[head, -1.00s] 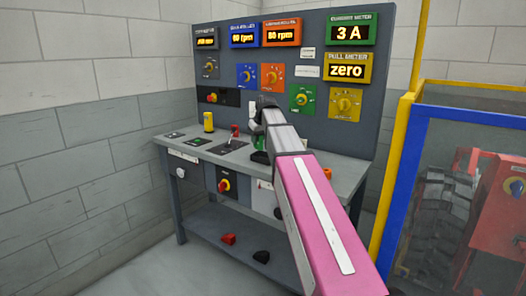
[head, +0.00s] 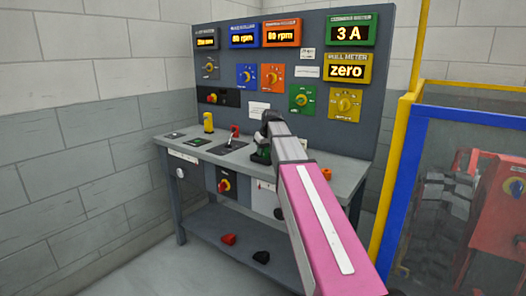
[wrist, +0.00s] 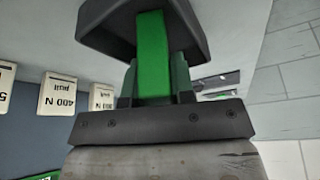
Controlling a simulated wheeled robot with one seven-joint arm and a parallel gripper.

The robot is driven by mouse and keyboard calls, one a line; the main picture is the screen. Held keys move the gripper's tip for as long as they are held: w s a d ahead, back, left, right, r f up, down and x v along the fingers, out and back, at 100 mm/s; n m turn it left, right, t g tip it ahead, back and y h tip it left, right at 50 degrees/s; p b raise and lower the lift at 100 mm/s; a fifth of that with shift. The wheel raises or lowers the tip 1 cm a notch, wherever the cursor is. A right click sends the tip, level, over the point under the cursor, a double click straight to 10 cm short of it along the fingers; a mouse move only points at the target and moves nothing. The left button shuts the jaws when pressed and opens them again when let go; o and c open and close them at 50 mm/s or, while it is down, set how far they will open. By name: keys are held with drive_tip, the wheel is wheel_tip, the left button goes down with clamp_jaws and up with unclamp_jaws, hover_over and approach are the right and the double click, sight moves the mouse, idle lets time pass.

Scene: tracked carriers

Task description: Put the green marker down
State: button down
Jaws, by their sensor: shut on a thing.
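The green marker (wrist: 153,60) is held in my gripper (wrist: 153,88), upright green between the two fingers in the wrist view. A dark block covers its far end there. In the head view my gripper (head: 264,148) is low over the right-middle of the grey bench (head: 345,178), with a little green (head: 261,157) showing at it. My arm hides part of this spot. I cannot tell whether the marker touches the bench top.
A yellow marker (head: 208,122) stands at the bench's left, near a red-tipped lever (head: 233,133). An orange piece (head: 327,174) is right of my arm. The meter panel (head: 385,60) rises behind. A blue-and-yellow framed cage (head: 398,190) stands at the right.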

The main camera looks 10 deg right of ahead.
drive_tip(key=c, duration=1.2)
unclamp_jaws()
drive_tip(key=shift+f, duration=0.1)
drive_tip(key=shift+c, duration=0.2)
drive_tip(key=v, duration=1.2)
